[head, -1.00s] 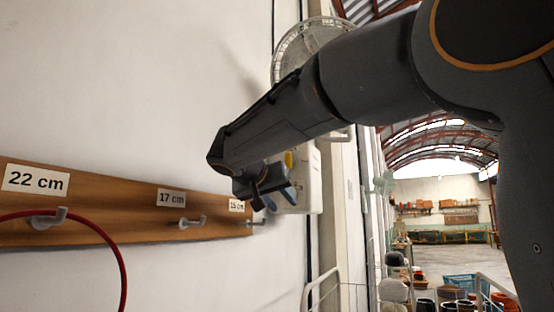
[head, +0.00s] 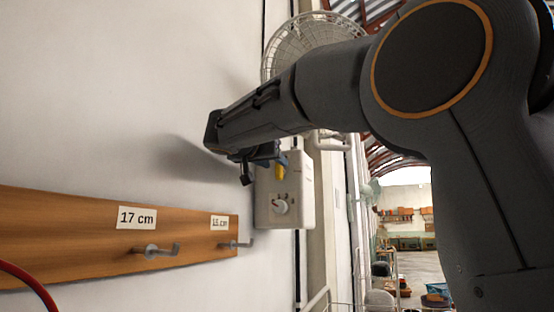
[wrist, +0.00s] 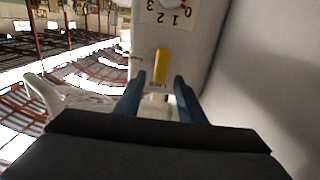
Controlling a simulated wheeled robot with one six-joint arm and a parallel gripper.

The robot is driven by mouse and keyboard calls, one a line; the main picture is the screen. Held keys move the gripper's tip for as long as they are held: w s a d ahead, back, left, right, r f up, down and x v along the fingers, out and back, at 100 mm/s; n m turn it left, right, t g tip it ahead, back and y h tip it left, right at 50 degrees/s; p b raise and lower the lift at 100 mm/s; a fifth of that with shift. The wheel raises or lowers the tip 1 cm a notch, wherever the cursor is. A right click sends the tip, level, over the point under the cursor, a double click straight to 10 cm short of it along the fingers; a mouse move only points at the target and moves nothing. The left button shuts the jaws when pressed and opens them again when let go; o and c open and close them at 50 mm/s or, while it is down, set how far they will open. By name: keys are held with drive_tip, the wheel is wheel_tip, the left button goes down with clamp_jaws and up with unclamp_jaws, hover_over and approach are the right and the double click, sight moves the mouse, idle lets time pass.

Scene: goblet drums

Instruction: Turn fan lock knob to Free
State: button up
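A white control box (head: 299,213) is on the wall below a caged fan (head: 305,42). A small yellow knob (head: 281,166) is on its upper face, with a white round dial (head: 281,207) below it. The wrist view shows the yellow knob (wrist: 161,66) and printed digits beside the dial on the box (wrist: 145,40). My gripper (wrist: 159,78) is open, its two blue fingers apart. The knob stands just beyond the fingertips, in line with the gap between them. In the head view my gripper (head: 262,164) partly covers the box's upper left. The knob's label is not readable.
A wooden board (head: 90,235) with metal hooks (head: 155,251) and size labels runs along the wall at left. A red ring (head: 28,285) hangs at its lower left. Pipes and a post (head: 328,210) stand right of the box. Open hall lies beyond.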

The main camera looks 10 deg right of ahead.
drive_tip(key=shift+x, duration=0.95)
drive_tip(key=shift+c, duration=0.4)
clamp_jaws()
